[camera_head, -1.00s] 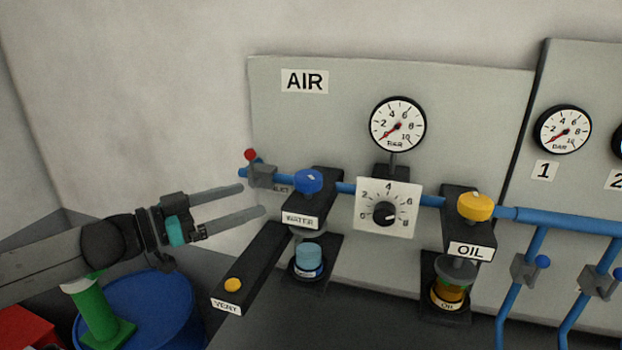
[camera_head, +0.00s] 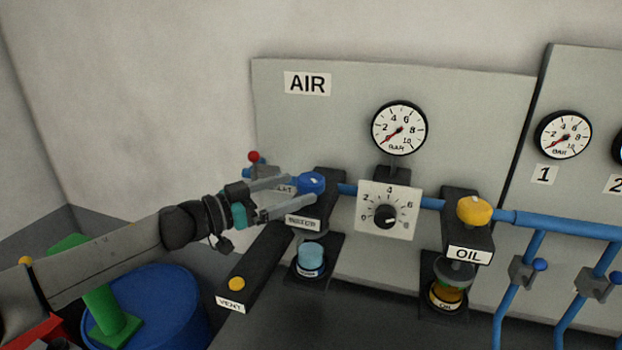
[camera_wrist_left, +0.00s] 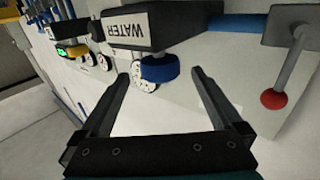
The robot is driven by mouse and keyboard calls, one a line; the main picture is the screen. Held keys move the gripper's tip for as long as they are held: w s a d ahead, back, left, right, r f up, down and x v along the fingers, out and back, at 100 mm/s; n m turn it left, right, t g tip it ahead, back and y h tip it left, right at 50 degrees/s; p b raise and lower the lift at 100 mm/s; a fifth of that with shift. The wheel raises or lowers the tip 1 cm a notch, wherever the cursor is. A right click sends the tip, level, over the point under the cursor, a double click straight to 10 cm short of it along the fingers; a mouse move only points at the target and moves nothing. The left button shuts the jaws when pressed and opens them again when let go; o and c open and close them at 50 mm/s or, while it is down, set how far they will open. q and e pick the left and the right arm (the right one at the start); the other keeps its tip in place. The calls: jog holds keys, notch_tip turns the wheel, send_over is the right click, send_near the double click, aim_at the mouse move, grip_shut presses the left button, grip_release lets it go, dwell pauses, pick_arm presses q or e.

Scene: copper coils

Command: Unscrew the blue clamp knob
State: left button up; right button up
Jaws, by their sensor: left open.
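The blue clamp knob (camera_head: 312,182) sits on top of the black block labelled WATER (camera_head: 303,223) on the AIR panel. My left gripper (camera_head: 306,193) is open, its two fingers reaching toward the knob from the left. In the left wrist view, the blue knob (camera_wrist_left: 160,69) lies between the line of the two spread fingertips, with a gap to each finger; I cannot tell how deep it sits between them. The gripper is not closed on it. My right gripper is not in view.
A red-knobbed valve (camera_head: 253,157) stands close behind the left fingers. The VENT block (camera_head: 255,262) lies below the gripper. A clear cup with blue liquid (camera_head: 310,257) hangs under the WATER block. The dial plate (camera_head: 400,196) and yellow OIL knob (camera_head: 474,210) are to the right.

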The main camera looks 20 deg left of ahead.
aim_at(298, 188)
pick_arm(q)
jog(key=shift+p+x, duration=0.3)
jog(key=shift+x, duration=2.25)
jog(key=c, duration=1.3)
